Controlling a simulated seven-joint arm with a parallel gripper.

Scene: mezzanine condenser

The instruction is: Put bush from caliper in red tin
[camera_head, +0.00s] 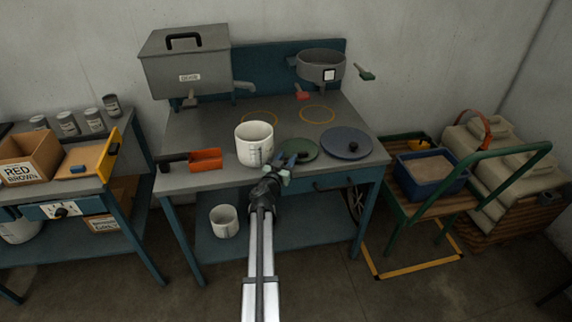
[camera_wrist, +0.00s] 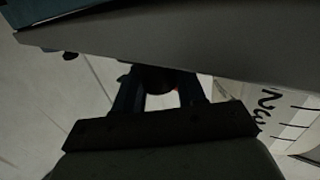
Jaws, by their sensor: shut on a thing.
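My gripper (camera_head: 288,162) is at the front edge of the bench, just right of the white marked jug (camera_head: 254,146). In the wrist view its two dark blue fingers are shut on a small dark brown round thing (camera_wrist: 158,80), which may be the bush; shadow hides its detail. An orange-red rectangular tin (camera_head: 206,159) with a dark handle lies on the bench to the left of the jug. I see no inside contents in it. I cannot make out a caliper in either view.
A green disc (camera_head: 300,149) and a blue lid (camera_head: 346,143) lie right of my gripper. A grey urn (camera_head: 186,65) and a pot (camera_head: 321,68) stand behind. A side table (camera_head: 80,185) at left holds a box. A green trolley (camera_head: 430,205) stands right.

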